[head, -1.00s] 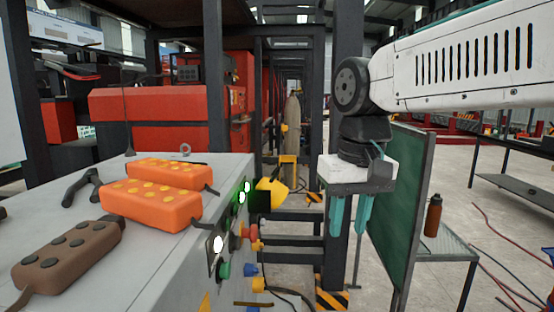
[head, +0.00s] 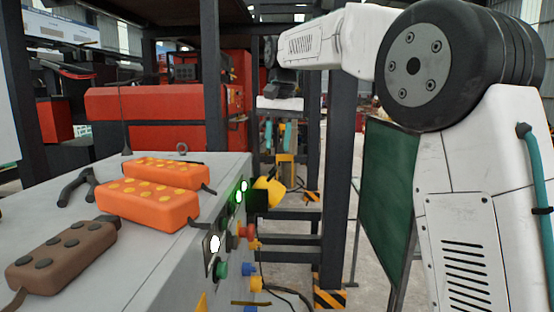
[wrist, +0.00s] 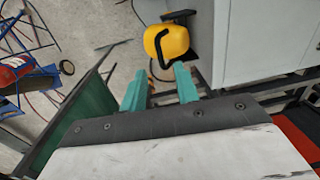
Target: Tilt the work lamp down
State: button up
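The work lamp is a yellow housing (head: 268,191) with a dark front. It sits at the right side of the grey cabinet (head: 165,215), beside lit green buttons. The wrist view shows the yellow lamp (wrist: 168,46) with a black bracket at its upper right, next to the cabinet side. My gripper (head: 277,136) has teal fingers pointing down, and in the head view it appears above the lamp. In the wrist view my gripper (wrist: 158,84) has its fingertips apart with nothing between them, just below the lamp in the picture. No contact with the lamp is visible.
Two orange button boxes (head: 147,204) and a brown one (head: 62,255) lie on the cabinet top. Dark posts (head: 338,200) stand right of the lamp. A green board (head: 388,200) stands further right, partly behind my arm. Cables hang below the lamp.

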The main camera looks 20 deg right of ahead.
aim_at(276, 167)
notch_tip(276, 167, down, 5)
jog(key=shift+a+f, duration=0.1)
jog(key=shift+a, duration=0.05)
grip_shut()
